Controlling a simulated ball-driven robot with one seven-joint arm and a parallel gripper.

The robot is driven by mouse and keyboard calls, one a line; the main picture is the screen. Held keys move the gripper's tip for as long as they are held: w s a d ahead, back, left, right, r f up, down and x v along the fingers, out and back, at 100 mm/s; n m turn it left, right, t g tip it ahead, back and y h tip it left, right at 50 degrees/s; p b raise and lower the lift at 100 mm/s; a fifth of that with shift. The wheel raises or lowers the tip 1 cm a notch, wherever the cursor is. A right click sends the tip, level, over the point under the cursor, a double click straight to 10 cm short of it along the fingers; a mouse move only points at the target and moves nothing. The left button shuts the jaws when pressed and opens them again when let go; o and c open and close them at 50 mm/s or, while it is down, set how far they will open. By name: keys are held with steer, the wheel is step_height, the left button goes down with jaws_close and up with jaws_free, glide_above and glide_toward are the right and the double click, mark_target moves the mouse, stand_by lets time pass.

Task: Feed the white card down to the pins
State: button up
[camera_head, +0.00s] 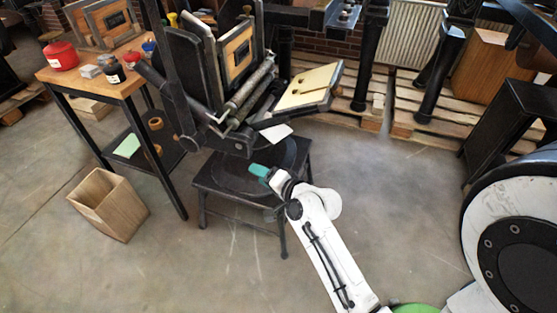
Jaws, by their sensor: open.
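A small white card (276,133) shows just below the lower left edge of the press's tilted board. I cannot tell what it rests on. The board carries a pale yellow sheet (308,87), with small brownish marks at its left side that may be the pins; they are too small to tell. My gripper (259,170), with teal fingertips, is over the black stand in front of the press. It is open and apart from the card, nearer to me. The gap between its fingers is hard to see.
The black hand press (190,70) with its rollers (248,92) stands beyond the black stand (215,178). A wooden table (95,72) with a red pot (61,56) is at left, a wooden bin (107,204) below it. The floor at right centre is clear.

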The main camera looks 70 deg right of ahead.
mark_target(278, 140)
steer(key=s+d+f+m+h+b, duration=0.2)
steer(key=d+m+h+b, duration=0.15)
steer(key=d, duration=0.25)
steer(key=s+d+f+m+h+b, duration=0.3)
steer(key=d+m, duration=0.1)
steer(key=d, duration=0.1)
steer(key=shift+m+h, duration=0.25)
steer(key=shift+m, duration=0.1)
steer(key=shift+d+p+x, duration=0.25)
steer(key=shift+p+x, duration=1.15)
steer(key=shift+x, duration=3.8)
steer(key=shift+s+r, duration=0.15)
steer(key=shift+s, duration=0.05)
steer(key=shift+r, duration=0.1)
jaws_close()
